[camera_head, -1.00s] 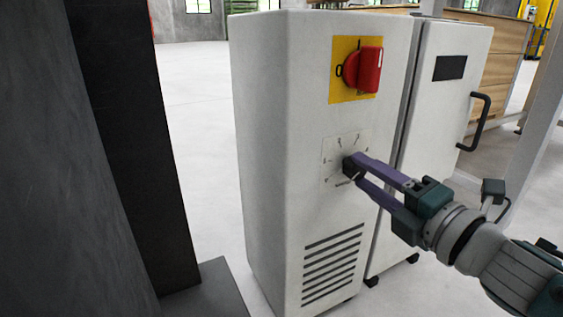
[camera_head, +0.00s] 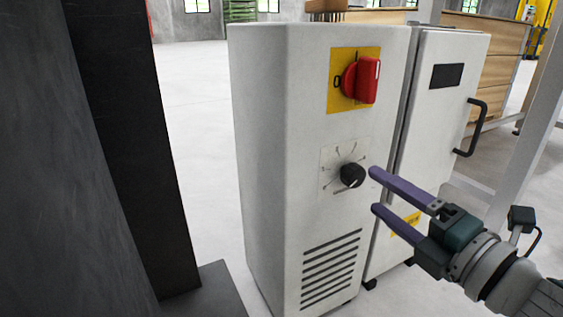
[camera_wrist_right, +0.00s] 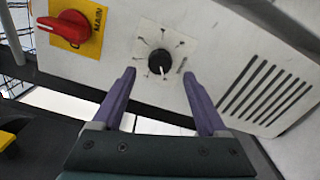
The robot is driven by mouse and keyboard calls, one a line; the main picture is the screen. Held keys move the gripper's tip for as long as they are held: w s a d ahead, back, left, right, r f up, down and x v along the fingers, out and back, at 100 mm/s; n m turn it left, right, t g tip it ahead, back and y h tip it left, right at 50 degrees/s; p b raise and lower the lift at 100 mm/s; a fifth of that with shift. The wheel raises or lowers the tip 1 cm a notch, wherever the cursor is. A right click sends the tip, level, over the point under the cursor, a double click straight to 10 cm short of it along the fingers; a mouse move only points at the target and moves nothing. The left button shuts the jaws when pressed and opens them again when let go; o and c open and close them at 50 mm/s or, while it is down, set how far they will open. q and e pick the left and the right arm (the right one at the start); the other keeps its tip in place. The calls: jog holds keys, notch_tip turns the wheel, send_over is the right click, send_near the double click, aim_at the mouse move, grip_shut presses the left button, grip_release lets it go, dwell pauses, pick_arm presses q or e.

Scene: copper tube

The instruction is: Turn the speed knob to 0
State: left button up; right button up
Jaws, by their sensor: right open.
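The speed knob (camera_head: 352,175) is a small black dial with a white pointer line on a pale scale plate (camera_head: 330,158) on the white cabinet's front. In the right wrist view the knob (camera_wrist_right: 160,62) sits ahead, between the two fingers, with its pointer toward the bottom of the picture. The scale's numbers are too small to read. My right gripper (camera_head: 373,190) is open, with purple fingers apart and empty. Its fingertips are just to the right of the knob in the head view, clear of it. My left gripper is not in view.
A red main switch (camera_head: 366,80) on a yellow plate (camera_head: 340,62) is above the knob. Vent slots (camera_head: 331,270) are below it. A second cabinet (camera_head: 440,130) with a black handle (camera_head: 474,128) stands at the right. A dark column (camera_head: 130,150) stands at the left.

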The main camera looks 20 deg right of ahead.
jog(key=s, duration=0.3)
jog(key=s+p, duration=0.1)
jog(key=s, duration=0.2)
jog(key=shift+d, duration=0.2)
